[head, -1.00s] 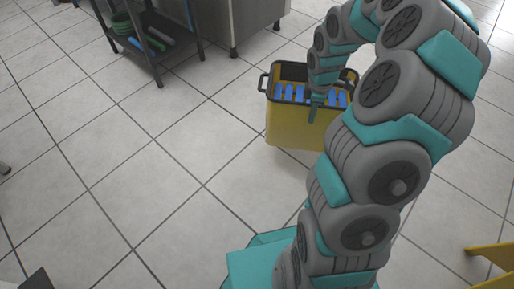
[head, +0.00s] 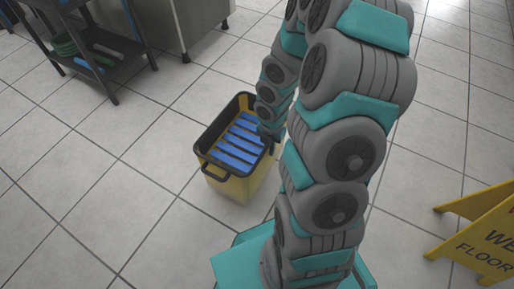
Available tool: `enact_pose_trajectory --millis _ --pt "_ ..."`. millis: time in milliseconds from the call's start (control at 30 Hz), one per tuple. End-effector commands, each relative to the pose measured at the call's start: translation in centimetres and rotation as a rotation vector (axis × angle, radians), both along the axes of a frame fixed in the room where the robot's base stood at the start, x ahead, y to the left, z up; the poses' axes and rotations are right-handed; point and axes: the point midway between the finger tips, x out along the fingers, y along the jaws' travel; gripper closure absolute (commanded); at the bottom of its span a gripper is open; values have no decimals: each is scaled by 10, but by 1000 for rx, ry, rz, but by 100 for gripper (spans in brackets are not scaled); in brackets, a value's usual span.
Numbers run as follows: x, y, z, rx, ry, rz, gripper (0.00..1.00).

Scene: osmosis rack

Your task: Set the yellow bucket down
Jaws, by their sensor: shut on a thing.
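The yellow bucket (head: 232,187) has a black rim and a black handle on its near end. Several blue bars (head: 238,148) lie across its inside. My gripper (head: 269,139) reaches down to the bucket's right rim and is shut on it. My arm hides part of the bucket's right side, and the fingertips are small and partly hidden. The bucket looks upright. I cannot tell whether its base touches the floor or hangs just above it.
A yellow wet floor sign (head: 480,235) stands at the right edge. A dark shelf rack (head: 112,78) holding a green coil stands at the upper left, beside a metal cabinet (head: 180,22). The tiled floor (head: 110,165) left of the bucket is clear.

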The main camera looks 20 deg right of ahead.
Motion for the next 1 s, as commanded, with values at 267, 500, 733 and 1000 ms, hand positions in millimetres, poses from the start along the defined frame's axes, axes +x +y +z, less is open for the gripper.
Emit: enact_pose_trajectory --millis 267,500,733,1000 --pt "48 15 -4 2 -7 -2 100" --pt "88 29 -8 2 -4 -1 100" --pt "124 40 -12 1 -3 -3 100" --pt "145 46 -13 0 -2 -2 100"
